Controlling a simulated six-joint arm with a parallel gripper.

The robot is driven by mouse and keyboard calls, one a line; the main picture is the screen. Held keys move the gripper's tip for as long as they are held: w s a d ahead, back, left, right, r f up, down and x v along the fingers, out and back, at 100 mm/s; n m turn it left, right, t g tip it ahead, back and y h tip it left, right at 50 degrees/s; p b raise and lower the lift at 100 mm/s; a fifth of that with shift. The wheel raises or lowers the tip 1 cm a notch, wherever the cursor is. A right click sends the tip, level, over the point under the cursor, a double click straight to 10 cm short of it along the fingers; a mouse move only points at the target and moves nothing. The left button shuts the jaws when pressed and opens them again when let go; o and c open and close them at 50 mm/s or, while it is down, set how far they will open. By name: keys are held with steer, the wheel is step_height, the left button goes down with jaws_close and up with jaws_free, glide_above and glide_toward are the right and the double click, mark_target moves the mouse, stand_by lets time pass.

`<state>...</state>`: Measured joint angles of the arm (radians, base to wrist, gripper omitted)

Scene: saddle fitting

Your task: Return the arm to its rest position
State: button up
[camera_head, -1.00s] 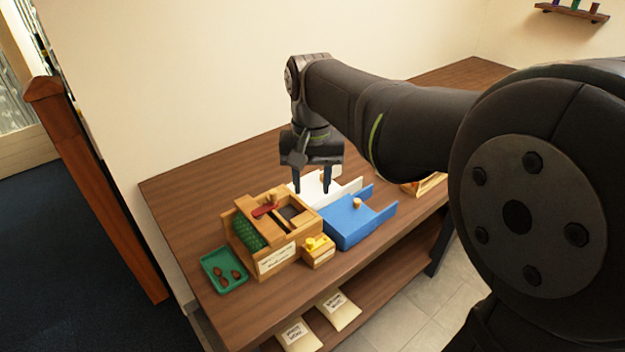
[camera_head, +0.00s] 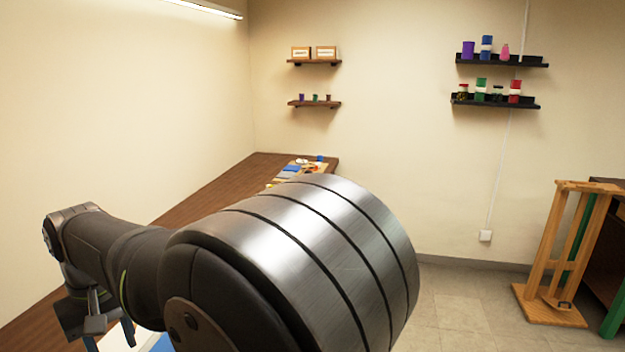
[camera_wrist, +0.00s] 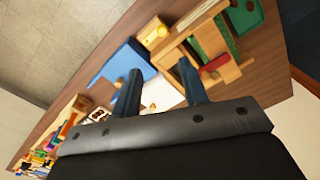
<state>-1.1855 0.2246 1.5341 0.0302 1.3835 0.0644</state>
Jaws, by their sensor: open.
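My gripper (camera_wrist: 160,84) is open in the wrist view, its two dark fingers apart with nothing between them that I can see held. Beyond the fingers lie a blue tray-like piece (camera_wrist: 122,66), a white piece (camera_wrist: 166,93) and a wooden box (camera_wrist: 200,45). In the head view my gripper (camera_head: 110,335) is at the lower left, partly cut off by the frame edge. A bit of the blue piece (camera_head: 163,343) shows below my arm there. My arm hides most of the bench items in that view.
The wooden bench (camera_head: 215,190) runs along the left wall, with small coloured items at its far end. Wall shelves (camera_head: 500,62) hold jars. A wooden stand (camera_head: 562,250) is on the floor at right. A green tray (camera_wrist: 244,16) lies by the wooden box.

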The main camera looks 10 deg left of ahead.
steer(key=shift+n, duration=0.5)
step_height(320, 180, down, 14)
steer(key=shift+s+r, duration=0.1)
steer(key=shift+s, duration=0.05)
